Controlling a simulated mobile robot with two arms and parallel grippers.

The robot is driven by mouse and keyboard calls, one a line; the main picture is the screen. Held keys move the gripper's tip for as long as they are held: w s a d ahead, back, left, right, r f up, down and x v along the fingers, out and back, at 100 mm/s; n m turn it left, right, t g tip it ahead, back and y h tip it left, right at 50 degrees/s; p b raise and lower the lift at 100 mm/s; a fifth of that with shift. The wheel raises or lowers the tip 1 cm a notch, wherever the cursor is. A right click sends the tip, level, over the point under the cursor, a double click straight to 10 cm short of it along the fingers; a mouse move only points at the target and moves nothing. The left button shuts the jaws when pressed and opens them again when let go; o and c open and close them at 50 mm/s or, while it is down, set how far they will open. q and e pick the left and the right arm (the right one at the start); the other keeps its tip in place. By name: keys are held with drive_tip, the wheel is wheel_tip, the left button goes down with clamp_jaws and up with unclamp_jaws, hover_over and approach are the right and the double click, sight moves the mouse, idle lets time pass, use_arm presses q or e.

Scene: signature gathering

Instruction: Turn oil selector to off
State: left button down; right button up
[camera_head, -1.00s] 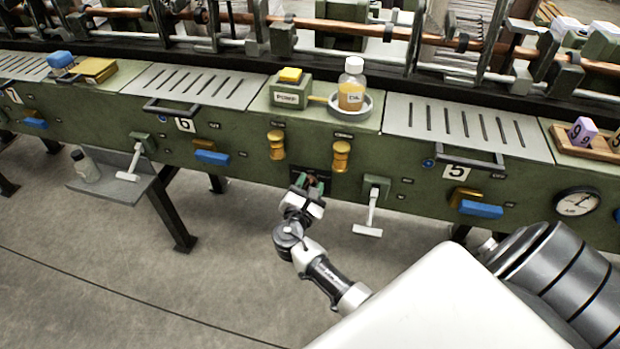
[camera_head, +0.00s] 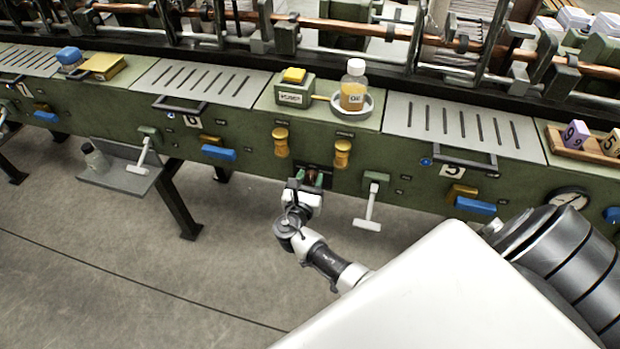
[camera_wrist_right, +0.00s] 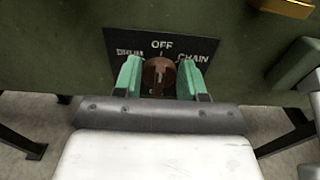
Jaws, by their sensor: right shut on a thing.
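The oil selector (camera_wrist_right: 158,75) is a reddish-brown knob on a black plate (camera_wrist_right: 205,47) marked DRUM, OFF and CHAIN, on the front of the green machine. OFF is at the top, DRUM at the left and CHAIN at the right. My right gripper (camera_head: 311,180) has its two green fingers on either side of the knob and is shut on it; the wrist view shows the fingers too (camera_wrist_right: 158,79). The knob's grip looks roughly upright under OFF, but its exact pointing is hard to tell. My left gripper is out of view.
Two brass knobs (camera_head: 281,143) (camera_head: 342,154) sit above the selector. A white-handled lever (camera_head: 370,205) hangs close to its right. An oil bottle (camera_head: 353,87) stands in a dish on top. The floor below is clear.

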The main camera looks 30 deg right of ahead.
drive_tip(key=shift+f, duration=0.15)
drive_tip(key=o, duration=0.9)
drive_tip(key=v, duration=1.1)
drive_tip(key=s+f+m+g+y, duration=0.35)
drive_tip(key=s+f, duration=0.35)
drive_tip(key=f, duration=0.5)
drive_tip(key=s+f+m+g+y, duration=0.4)
drive_tip(key=s+f, duration=0.3)
drive_tip(key=f, duration=0.6)
drive_tip(key=s+f+m+g+y, duration=0.1)
drive_tip(key=s+f+m+y, duration=0.1)
drive_tip(key=s+m, duration=0.3)
drive_tip(key=s+f+m+g+y, duration=0.1)
drive_tip(key=s+f+m, duration=0.4)
drive_tip(key=s, duration=0.6)
drive_tip(key=s+f+m+g+y+p, duration=0.1)
drive_tip(key=s+f+m+y, duration=0.2)
drive_tip(key=s+m, duration=0.3)
drive_tip(key=shift+s+a+f, duration=0.1)
drive_tip(key=shift+s+a, duration=0.05)
drive_tip(key=shift+s, duration=0.35)
drive_tip(key=shift+s+a+f, duration=0.1)
drive_tip(key=shift+s+a, duration=0.05)
drive_tip(key=shift+s, duration=0.3)
